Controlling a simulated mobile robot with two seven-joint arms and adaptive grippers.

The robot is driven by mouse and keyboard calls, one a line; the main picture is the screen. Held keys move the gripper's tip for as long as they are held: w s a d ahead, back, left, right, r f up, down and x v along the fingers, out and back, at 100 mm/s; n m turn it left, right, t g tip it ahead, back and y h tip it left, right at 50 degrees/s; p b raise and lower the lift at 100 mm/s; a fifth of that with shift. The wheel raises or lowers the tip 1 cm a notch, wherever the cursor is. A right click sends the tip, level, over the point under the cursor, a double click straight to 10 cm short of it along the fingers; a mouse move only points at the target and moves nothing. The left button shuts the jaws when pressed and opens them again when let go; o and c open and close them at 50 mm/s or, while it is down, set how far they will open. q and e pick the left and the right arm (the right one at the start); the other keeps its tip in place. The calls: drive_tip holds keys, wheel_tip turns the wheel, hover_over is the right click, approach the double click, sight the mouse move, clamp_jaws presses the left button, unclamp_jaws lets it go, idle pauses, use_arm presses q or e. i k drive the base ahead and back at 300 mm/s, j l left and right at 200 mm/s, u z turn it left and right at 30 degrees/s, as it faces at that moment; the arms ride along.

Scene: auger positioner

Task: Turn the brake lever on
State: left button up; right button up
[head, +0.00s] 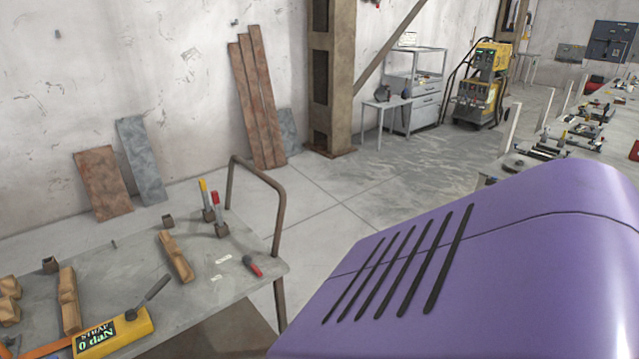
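Two upright levers stand on the grey metal table (222,298) at the left: one with a yellow grip (203,186) and one with a red grip (215,197). A yellow box (115,335) at the table's front has a display reading "STRAP 0 daN", and a dark grey lever (151,292) slants up to the right beside it. I cannot tell which of these is the brake lever; no label naming it is readable. Neither of my grippers is in view.
A large purple vented surface (480,265) fills the lower right and hides what lies behind it. A bent metal rail (262,180) rises at the table's far right. Wooden blocks (174,255) and a red-handled tool (253,266) lie on the table. Open floor (345,205) lies beyond.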

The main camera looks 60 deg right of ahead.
sight(246, 260)
drive_tip(key=z, duration=1.55)
